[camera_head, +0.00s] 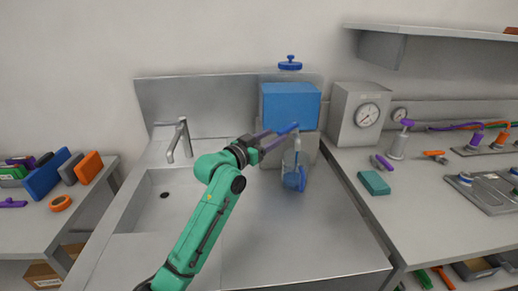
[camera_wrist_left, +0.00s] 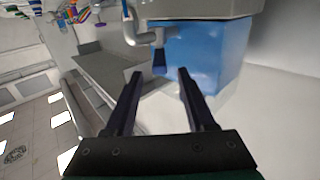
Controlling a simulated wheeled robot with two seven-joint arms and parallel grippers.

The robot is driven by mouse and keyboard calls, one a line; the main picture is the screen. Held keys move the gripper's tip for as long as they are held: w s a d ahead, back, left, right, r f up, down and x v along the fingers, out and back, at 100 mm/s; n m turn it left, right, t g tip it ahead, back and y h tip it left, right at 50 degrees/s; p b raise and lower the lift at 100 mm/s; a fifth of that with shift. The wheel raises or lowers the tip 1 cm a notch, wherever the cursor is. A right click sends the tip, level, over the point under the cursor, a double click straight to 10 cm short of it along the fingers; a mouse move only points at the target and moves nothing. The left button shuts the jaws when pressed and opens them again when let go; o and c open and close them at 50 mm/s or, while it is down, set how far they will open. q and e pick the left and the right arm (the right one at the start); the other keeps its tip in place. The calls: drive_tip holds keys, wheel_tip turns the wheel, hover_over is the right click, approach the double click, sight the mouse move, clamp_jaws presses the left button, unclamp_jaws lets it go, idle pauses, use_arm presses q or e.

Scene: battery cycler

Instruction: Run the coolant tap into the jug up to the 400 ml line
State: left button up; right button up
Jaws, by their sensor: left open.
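The blue coolant tank (camera_head: 290,106) stands on a grey base at the back of the steel counter; it also shows in the left wrist view (camera_wrist_left: 205,50). The clear jug (camera_head: 294,160) stands upright under the tap. Blue shows in its lower part; its marks and any level are too small to read. My left gripper (camera_head: 268,140) is open at the lever, left of the jug (camera_wrist_left: 160,75); contact cannot be told. My right gripper is out of view.
A sink with a faucet (camera_head: 180,140) lies to the left. A gauge box (camera_head: 358,114) and a teal block (camera_head: 374,183) are on the right bench. The counter in front of the jug is clear.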

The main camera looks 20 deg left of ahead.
use_arm(q)
drive_tip(key=b+v, duration=0.1)
drive_tip(key=v, duration=0.5)
drive_tip(key=shift+s, duration=0.2)
idle(7.2)
